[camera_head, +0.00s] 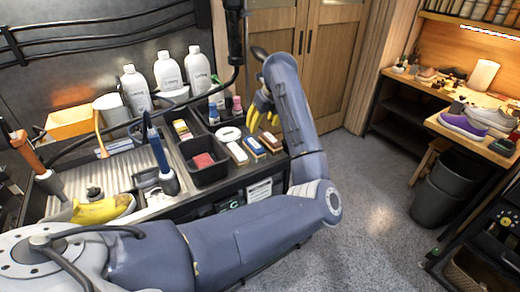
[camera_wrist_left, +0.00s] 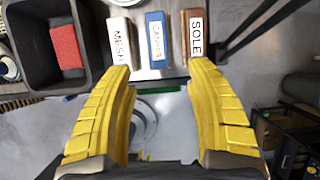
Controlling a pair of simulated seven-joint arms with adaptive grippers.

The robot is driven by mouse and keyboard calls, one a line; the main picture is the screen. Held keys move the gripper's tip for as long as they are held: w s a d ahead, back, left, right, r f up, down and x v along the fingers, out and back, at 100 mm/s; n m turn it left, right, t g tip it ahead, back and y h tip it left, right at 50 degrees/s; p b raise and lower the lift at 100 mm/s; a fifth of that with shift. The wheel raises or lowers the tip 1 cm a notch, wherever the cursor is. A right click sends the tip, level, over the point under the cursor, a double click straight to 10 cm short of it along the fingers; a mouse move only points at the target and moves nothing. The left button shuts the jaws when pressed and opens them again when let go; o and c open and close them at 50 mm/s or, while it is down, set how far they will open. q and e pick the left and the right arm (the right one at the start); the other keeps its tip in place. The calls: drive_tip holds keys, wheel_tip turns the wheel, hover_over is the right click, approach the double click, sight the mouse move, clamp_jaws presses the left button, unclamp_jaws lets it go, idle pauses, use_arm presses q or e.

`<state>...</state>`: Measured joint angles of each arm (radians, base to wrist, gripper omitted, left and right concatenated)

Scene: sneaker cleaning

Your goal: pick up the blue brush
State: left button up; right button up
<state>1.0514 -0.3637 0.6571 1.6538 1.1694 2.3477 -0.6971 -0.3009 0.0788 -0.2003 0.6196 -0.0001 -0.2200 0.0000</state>
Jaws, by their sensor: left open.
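The blue brush (camera_head: 255,145) lies in a row on the bench's right part, between a white brush (camera_head: 237,153) and a brown brush (camera_head: 271,141). In the left wrist view the blue brush (camera_wrist_left: 156,40) carries a white label that seems to read CANVAS. The neighbours read MESH (camera_wrist_left: 120,42) and SOLE (camera_wrist_left: 195,34). My left gripper (camera_head: 262,108) has yellow fingers and is above the brush row. In its wrist view the left gripper (camera_wrist_left: 160,70) is open and empty, with the blue brush beyond and between its fingertips. My right gripper is not in view.
A black bin with a red block (camera_head: 204,161) stands left of the brushes. White bottles (camera_head: 168,72) stand behind. The floor (camera_head: 370,200) to the right is clear.

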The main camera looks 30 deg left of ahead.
sight(254, 144)
use_arm(q)
drive_tip(key=x, duration=1.1)
drive_tip(key=shift+s+a+r, duration=0.1)
drive_tip(key=x, duration=0.4)
drive_tip(key=shift+a+f, duration=0.3)
drive_tip(key=shift+f, duration=0.05)
drive_tip(key=shift+s+f, duration=0.1)
drive_tip(key=shift+f, duration=0.05)
drive_tip(key=shift+f, duration=0.1)
drive_tip(key=c, duration=0.7)
drive_tip(key=shift+c, duration=1.4)
